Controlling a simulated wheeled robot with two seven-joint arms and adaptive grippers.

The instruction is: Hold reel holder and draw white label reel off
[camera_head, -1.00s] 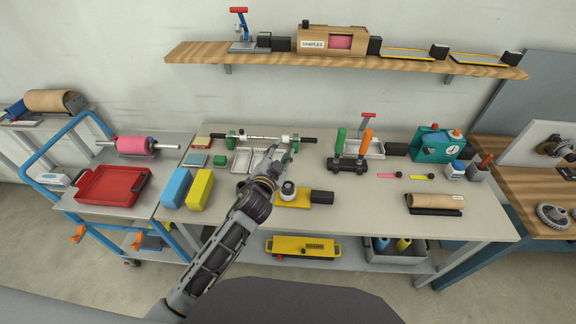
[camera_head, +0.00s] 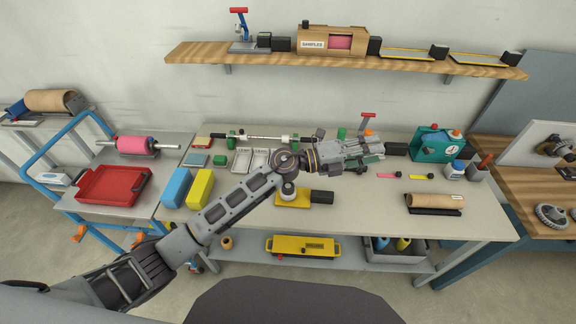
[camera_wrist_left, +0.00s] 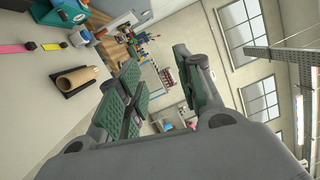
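A thin rod on green end blocks (camera_head: 262,137) lies at the back of the table in the head view, with a pale middle stretch and a black left end. It may be the reel holder, but I cannot tell for sure. I cannot clearly make out a white label reel. My right gripper is not in view.
Blue (camera_head: 176,187) and yellow (camera_head: 200,188) blocks stand at the table's left. A tan roll (camera_head: 435,200) on a black stand and a teal machine (camera_head: 436,143) are at the right. A red tray (camera_head: 113,185) sits on the cart. The table's front right is fairly clear.

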